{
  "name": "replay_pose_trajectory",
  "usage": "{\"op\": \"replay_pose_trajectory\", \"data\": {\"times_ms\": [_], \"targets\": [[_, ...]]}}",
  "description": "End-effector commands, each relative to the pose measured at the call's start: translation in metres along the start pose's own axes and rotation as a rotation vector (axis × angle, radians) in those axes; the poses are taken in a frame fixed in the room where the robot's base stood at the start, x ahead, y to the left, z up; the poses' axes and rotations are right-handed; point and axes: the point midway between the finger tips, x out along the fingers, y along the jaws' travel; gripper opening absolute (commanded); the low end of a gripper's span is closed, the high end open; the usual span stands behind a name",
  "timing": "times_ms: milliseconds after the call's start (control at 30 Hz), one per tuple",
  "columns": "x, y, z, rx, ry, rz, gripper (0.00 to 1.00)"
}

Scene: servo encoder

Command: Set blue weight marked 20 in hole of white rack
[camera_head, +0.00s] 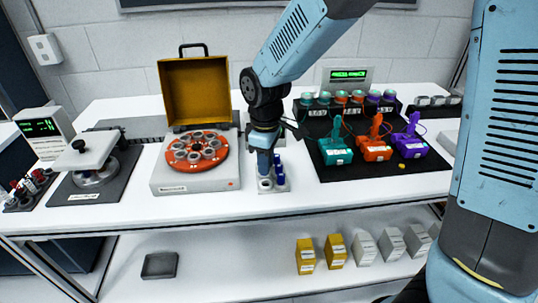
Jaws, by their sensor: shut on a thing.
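A small white rack (273,187) stands near the front edge of the white table, just right of the open case. A few small blue weights (280,180) show along its right side; their markings are too small to read. My gripper (264,165) points straight down over the rack's left side, behind its front left hole. It is shut on what looks like a blue weight, mostly hidden by the fingers. I cannot tell whether this weight touches the rack or which number it bears.
An open case with a yellow lid (195,92) and an orange carousel (198,151) stands close left. A black mat (400,170) with teal, orange and purple devices lies right. A balance (95,160) is at far left. Boxes (335,250) stand on the lower shelf.

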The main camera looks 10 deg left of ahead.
Motion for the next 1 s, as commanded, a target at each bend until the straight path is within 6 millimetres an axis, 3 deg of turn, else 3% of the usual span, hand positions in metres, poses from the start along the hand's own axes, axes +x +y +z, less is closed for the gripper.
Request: {"op": "replay_pose_trajectory", "data": {"times_ms": [367, 1000], "targets": [[0.025, -0.001, 0.000, -0.001, -0.002, -0.001, 0.00], [0.027, -0.001, 0.002, 0.000, -0.001, 0.000, 0.00]]}}
